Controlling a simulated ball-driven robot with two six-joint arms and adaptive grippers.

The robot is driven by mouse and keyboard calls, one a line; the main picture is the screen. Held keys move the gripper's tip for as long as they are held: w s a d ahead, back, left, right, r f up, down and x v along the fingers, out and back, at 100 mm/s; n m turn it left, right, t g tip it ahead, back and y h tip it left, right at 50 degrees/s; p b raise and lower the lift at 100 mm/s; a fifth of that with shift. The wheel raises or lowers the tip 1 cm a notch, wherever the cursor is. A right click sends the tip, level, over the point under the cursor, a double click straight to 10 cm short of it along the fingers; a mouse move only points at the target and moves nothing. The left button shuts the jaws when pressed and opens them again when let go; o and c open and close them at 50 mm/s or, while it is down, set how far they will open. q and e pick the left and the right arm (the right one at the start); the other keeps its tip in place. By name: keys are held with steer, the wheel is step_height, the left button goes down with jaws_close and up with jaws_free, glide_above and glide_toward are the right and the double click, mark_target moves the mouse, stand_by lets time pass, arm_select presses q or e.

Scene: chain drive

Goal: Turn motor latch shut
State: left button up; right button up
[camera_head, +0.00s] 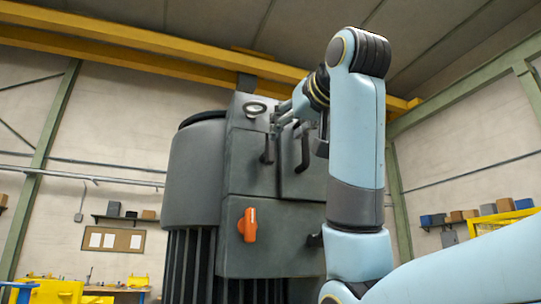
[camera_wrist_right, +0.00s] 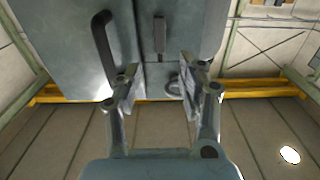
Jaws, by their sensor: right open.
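The motor housing (camera_head: 200,175) is a big grey machine with a boxy front of doors and panels. A short dark upright handle (camera_head: 267,148) sits near the door seam, and it also shows in the right wrist view (camera_wrist_right: 160,35). A longer black handle (camera_head: 304,150) is beside it on the door; it also shows in the wrist view (camera_wrist_right: 103,42). An orange turn handle (camera_head: 247,225) sits lower on the front. Which of these is the motor latch I cannot tell. My right gripper (camera_wrist_right: 159,75) is open and empty, at the cabinet's upper front, above the handles. My left gripper is out of view.
A round light-faced fitting (camera_head: 255,108) is close to the right gripper. My right arm hides the cabinet's right side. A yellow overhead beam (camera_head: 130,40) crosses behind. Shelves with boxes (camera_head: 475,213) and yellow equipment (camera_head: 50,291) stand farther off.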

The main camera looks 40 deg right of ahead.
mark_target(272, 144)
steer(key=p+x, duration=0.2)
steer(key=x, duration=0.2)
steer(key=p+x, duration=0.1)
steer(key=x, duration=0.4)
steer(key=shift+w+d+r+p, duration=0.15)
steer(key=shift+w+r+p, duration=0.1)
steer(key=shift+w+p, duration=0.1)
steer(key=shift+w+d+f, duration=0.1)
steer(key=shift+w, duration=0.35)
jaws_close()
